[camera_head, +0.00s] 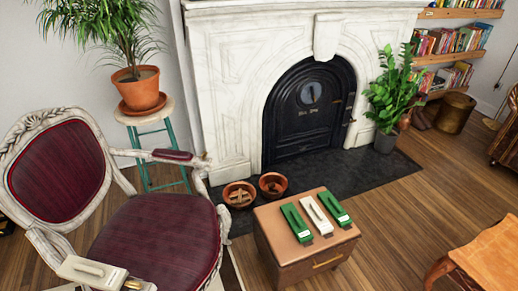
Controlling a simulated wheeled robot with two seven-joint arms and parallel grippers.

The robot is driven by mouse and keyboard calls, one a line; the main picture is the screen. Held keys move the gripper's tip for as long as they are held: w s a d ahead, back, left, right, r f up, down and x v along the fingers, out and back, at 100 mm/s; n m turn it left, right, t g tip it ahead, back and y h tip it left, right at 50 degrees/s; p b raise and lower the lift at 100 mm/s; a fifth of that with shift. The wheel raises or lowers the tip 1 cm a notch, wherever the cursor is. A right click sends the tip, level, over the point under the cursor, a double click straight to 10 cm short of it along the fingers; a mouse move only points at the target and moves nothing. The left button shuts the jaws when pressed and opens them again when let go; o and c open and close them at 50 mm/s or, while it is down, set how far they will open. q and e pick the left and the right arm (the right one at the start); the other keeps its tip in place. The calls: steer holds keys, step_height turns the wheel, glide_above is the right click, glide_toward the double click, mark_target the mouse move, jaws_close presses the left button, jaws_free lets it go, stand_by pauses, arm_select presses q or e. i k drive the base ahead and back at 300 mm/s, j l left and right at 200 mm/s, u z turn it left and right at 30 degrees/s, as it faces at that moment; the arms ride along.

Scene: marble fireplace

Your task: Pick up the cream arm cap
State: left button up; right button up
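A cream block-shaped cap with a raised handle (93,270) lies on the near arm of the carved armchair, at the lower left. Another cream cap (317,214) lies on the brown wooden chest (283,258) between a green cap on its left (296,222) and a green cap on its right (335,208). These three lie side by side, slightly apart, each with a handle on top and a small pale label at its near end. The armchair (160,238) has a maroon seat, and its far arm shows a bare maroon pad (173,154). Neither of my grippers shows.
Two copper bowls with brown pieces (239,194) (272,185) stand behind the chest. A potted palm (139,88) stands on a teal-legged stool. A leafy plant (385,138) stands right of the marble fireplace (228,100). A wooden table (492,256) is lower right; floor between is clear.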

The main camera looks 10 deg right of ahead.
mark_target(322, 224)
steer(key=k+l, duration=0.8)
